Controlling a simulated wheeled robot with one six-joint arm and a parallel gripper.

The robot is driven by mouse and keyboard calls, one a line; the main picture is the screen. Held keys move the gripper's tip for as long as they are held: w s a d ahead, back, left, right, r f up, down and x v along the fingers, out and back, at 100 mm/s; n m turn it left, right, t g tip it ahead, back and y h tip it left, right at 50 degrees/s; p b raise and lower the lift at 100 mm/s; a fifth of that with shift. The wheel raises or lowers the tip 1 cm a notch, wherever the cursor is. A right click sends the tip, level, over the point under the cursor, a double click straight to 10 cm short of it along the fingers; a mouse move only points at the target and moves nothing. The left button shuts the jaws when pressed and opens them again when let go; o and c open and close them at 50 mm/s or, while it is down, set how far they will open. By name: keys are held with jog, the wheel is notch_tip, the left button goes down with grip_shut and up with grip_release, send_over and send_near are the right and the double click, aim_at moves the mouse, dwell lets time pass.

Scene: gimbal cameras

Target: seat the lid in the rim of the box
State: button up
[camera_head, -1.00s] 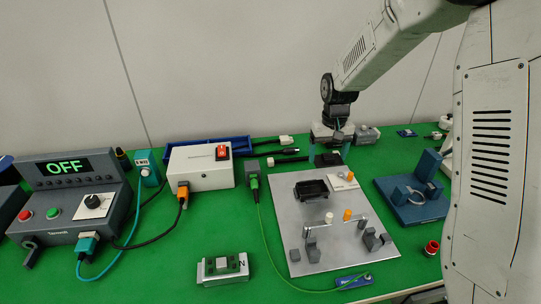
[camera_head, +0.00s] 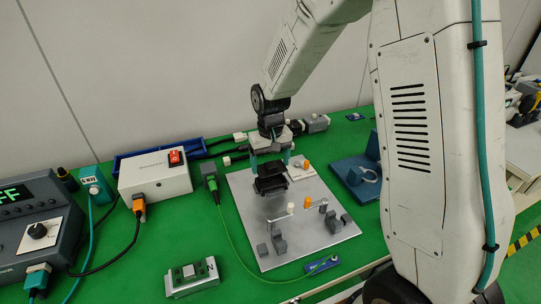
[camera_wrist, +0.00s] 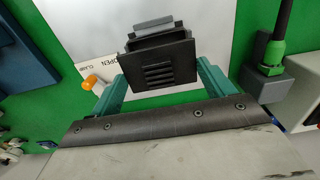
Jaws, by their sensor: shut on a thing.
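My gripper (camera_head: 270,163) is above the metal plate, at the box. Its two teal fingers show in the wrist view (camera_wrist: 160,88), with a dark slotted lid (camera_wrist: 160,65) between them. The gripper is shut on this lid. In the head view the dark lid (camera_head: 270,168) is over the black box (camera_head: 270,187) on the plate. The lid and gripper hide much of the box's rim. I cannot tell whether lid and rim touch.
The metal plate (camera_head: 250,225) carries an orange knob (camera_head: 307,164), a clamp bar with white and orange tips, and grey blocks. A white switch box (camera_head: 155,178) and green plug (camera_head: 213,185) stand left. A blue fixture (camera_head: 352,172) stands right.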

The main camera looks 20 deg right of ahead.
aim_at(270, 172)
jog(key=shift+f, duration=1.4)
jog(key=shift+f, duration=0.85)
dwell(0.3)
jog(key=o, duration=0.9)
jog(key=shift+r, duration=0.15)
notch_tip(270, 172, up, 8)
jog(key=shift+f, duration=0.2)
